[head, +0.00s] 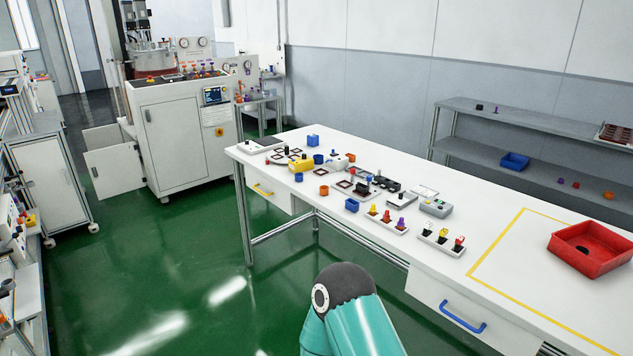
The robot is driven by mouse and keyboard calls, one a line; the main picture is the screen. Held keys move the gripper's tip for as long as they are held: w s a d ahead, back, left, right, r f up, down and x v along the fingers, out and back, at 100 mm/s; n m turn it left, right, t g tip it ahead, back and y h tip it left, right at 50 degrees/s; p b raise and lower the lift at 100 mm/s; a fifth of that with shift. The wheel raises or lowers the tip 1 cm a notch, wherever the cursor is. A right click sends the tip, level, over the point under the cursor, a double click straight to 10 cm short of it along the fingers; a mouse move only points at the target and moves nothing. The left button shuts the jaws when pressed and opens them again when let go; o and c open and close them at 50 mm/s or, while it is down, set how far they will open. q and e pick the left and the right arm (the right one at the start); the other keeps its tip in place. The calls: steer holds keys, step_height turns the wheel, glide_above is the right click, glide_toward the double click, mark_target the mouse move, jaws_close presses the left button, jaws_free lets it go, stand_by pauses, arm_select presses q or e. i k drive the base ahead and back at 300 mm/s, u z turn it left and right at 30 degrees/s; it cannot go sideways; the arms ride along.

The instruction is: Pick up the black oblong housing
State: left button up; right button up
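A small black oblong piece (391,186), probably the housing, lies on the white table (512,216) among other small parts, near the middle of the cluster. It is too small in the picture to make out its details. Neither of my grippers is in view; only a teal arm link of mine with a dark joint shows at the bottom centre, in front of the table.
A shelf (535,123) stands behind.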

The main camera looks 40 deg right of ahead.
mark_target(361, 188)
steer(key=z, duration=0.15)
steer(key=i, duration=1.25)
steer(key=z, duration=1.15)
steer(key=i, duration=0.65)
steer(key=z, duration=0.4)
steer(key=k, duration=0.9)
steer(key=z, duration=0.2)
steer(key=i, duration=0.9)
steer(key=u, duration=0.05)
